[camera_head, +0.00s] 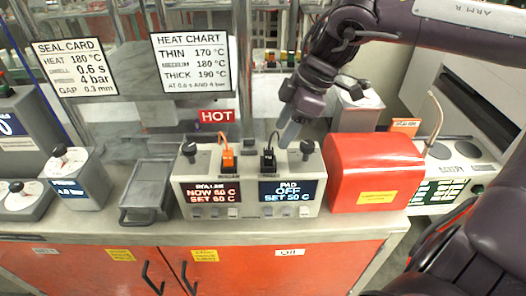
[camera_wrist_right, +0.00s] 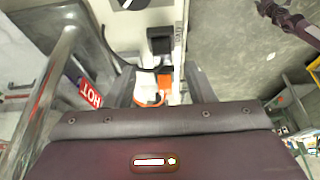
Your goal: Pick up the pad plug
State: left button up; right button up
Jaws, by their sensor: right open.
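The pad plug (camera_head: 268,158) is a small black plug with a black cable. It stands upright in the right half of the grey control box (camera_head: 250,177), above the display reading "PAD OFF SET 50 C". My right gripper (camera_head: 290,134) is open, pointing down, just above and to the right of the black plug and apart from it. In the right wrist view a black plug (camera_wrist_right: 160,40) lies ahead of my open right gripper (camera_wrist_right: 155,88), with an orange plug (camera_wrist_right: 163,82) nearer, between the fingers. My left gripper is not in view.
Knobs rise at both ends of the box. A red rounded cover (camera_head: 372,168) stands close on the right; a metal tray (camera_head: 148,190) lies left.

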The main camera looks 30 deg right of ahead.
aim_at(270, 150)
jog(key=shift+a+f+p, duration=0.3)
jog(key=shift+a+f, duration=0.05)
jog(key=shift+f, duration=0.2)
jog(key=shift+a+f+p, duration=0.25)
jog(key=shift+a+f, duration=0.05)
jog(key=shift+f, duration=0.25)
jog(key=shift+w+a+f+p, duration=0.15)
jog(key=shift+w+a+f, duration=0.15)
jog(key=shift+f, duration=0.25)
jog(key=shift+w+a+f+p, duration=0.15)
jog(key=shift+w+f, duration=0.1)
jog(key=shift+f, duration=0.25)
jog(key=shift+w+a+f, duration=0.1)
jog(key=shift+a+f, duration=0.1)
jog(key=shift+f, duration=0.3)
jog(key=shift+c, duration=0.3)
jog(key=c, duration=1)
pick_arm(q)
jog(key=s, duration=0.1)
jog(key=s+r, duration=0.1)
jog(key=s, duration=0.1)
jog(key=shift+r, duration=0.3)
pick_arm(e)
jog(key=shift+r, duration=0.1)
